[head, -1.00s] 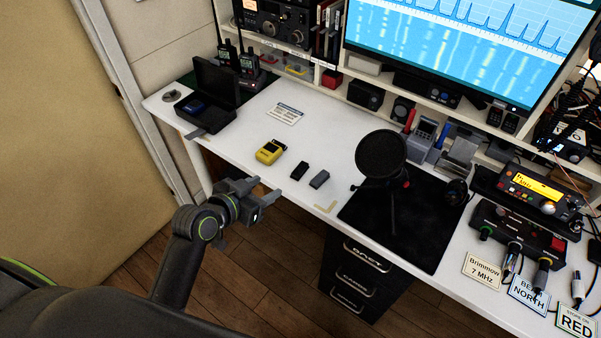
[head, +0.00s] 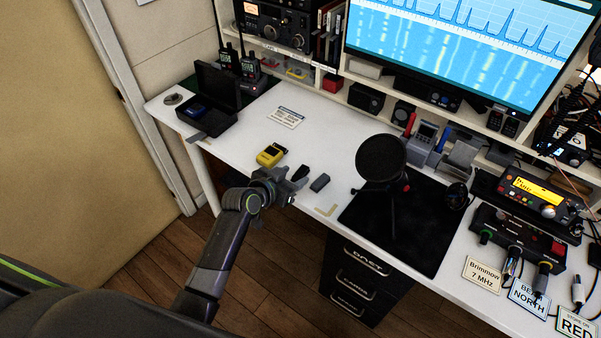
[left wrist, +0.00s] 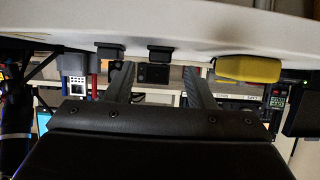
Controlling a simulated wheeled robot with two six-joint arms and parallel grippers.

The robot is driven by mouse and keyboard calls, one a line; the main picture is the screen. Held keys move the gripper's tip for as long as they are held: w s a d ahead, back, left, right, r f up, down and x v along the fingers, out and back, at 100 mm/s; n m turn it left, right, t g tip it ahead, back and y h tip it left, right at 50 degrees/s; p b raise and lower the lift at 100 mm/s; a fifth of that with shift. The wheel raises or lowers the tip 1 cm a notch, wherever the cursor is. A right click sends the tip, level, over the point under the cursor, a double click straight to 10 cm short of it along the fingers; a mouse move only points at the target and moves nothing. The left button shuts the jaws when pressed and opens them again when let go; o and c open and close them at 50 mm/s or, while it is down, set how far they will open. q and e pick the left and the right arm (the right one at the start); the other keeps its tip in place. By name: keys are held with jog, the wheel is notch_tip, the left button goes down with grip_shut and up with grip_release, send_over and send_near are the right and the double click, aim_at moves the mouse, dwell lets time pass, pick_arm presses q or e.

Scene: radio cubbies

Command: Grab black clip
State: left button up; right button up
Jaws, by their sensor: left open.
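The black clip (head: 301,171) lies near the front edge of the white desk in the head view, partly covered by my left gripper (head: 293,180). My left gripper is open and empty, just in front of the clip at the desk edge. In the left wrist view, which looks upside down, a dark clip (left wrist: 160,52) sits between the lines of the two fingers, beyond their tips. A grey clip (head: 320,182) lies just right of the black one; it also shows in the left wrist view (left wrist: 110,50). My right gripper is not in view.
A yellow device (head: 270,155) lies left of the clips. An open black case (head: 208,115) stands at the desk's left end. A round black microphone screen (head: 381,156) stands on a dark mat (head: 420,235) to the right.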

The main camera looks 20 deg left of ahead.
aim_at(300, 174)
pick_arm(q)
jog(key=shift+x, duration=1.4)
jog(key=shift+c, duration=0.4)
